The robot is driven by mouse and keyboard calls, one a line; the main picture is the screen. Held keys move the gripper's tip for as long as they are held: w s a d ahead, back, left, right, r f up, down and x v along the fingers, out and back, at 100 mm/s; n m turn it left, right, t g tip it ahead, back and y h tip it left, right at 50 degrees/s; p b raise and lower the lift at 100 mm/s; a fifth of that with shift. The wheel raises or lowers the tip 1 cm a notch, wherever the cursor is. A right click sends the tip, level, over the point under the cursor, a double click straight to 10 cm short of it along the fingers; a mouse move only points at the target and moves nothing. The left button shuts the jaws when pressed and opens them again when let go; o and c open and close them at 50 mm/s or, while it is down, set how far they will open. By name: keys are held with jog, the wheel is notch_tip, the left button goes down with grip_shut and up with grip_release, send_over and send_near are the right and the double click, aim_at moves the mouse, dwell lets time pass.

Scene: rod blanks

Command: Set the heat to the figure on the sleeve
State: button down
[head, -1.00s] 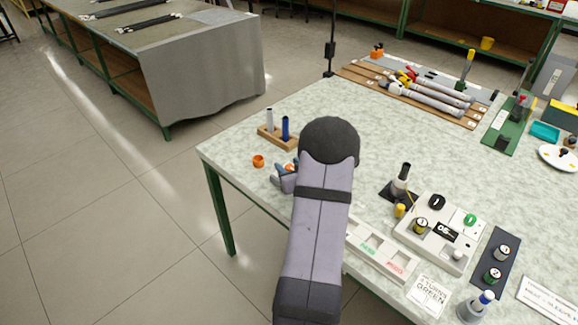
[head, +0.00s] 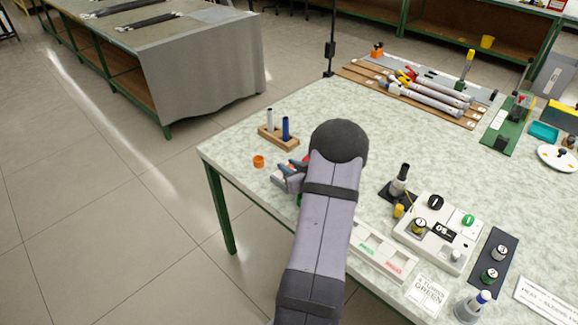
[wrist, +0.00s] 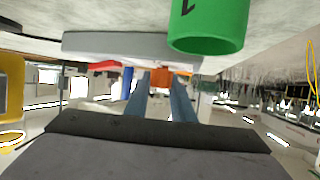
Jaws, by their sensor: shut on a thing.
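My gripper (head: 287,182) is at the table's left front, partly hidden behind my arm. Its two fingers also show in the wrist view (wrist: 160,85), with something orange at their tips; what they grip is not clear. A white control box (head: 425,243) stands right of my arm with a dark display (head: 444,232), seemingly reading 05. It bears a black knob (head: 436,202), a green knob (head: 468,220) and a yellow-banded knob (head: 419,227). A green sleeve-like cylinder (wrist: 208,28), marked seemingly 1, is close in the wrist view. A card (head: 552,299) seems to mention heat and sleeve.
A dark soldering-style tool (head: 400,180) stands behind the box. A tray (head: 372,256) and card (head: 428,295) lie in front.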

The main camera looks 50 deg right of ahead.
jog(key=c, duration=1.5)
grip_release()
jog(key=shift+b+v, duration=0.3)
jog(key=shift+v, duration=3.4)
jog(key=shift+w+r, duration=0.1)
